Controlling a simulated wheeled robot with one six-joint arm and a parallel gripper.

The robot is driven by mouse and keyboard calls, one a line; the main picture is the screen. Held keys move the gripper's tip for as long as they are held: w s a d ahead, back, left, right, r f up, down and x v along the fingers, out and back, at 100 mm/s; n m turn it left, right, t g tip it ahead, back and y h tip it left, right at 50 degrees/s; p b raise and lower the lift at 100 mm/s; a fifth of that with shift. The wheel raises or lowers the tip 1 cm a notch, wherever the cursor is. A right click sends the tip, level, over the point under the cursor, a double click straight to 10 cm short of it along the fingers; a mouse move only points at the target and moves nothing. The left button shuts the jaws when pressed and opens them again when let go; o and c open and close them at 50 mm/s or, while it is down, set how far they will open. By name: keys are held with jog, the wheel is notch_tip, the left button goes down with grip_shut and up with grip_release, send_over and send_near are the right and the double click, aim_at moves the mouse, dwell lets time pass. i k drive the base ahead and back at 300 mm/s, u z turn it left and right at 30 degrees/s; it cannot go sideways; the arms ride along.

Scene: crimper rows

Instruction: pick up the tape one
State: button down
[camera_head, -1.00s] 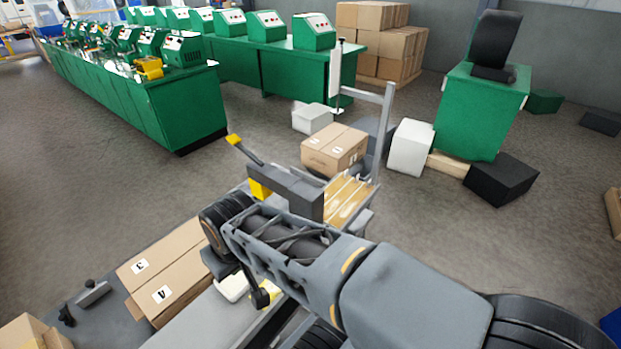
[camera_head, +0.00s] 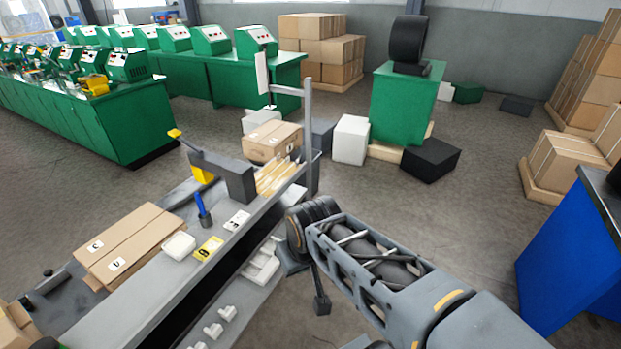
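No roll of tape can be clearly made out. Small things lie on the grey bench (camera_head: 150,284): a white rounded piece (camera_head: 178,246), a yellow card-like piece (camera_head: 208,248), a white card-like piece (camera_head: 237,220) and an upright blue-handled item (camera_head: 202,210). I cannot tell which, if any, is the tape one. A grey device with a yellow lever (camera_head: 228,177) stands behind them. My gripper (camera_head: 321,303) seems to be the small dark end hanging below my arm, right of the bench and apart from these items. Its fingers are too small to read.
Flat cardboard boxes (camera_head: 130,242) lie left of the bench. White parts (camera_head: 262,262) sit on a lower level at its right side. A cardboard box (camera_head: 272,141) is behind the bench. A blue cabinet (camera_head: 560,262) stands at right, with open floor between.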

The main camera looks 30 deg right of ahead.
aim_at(260, 176)
jog(key=i, duration=0.75)
jog(key=z, duration=0.2)
jog(key=k, duration=0.15)
jog(key=u, duration=4.2)
jog(key=k, duration=1.15)
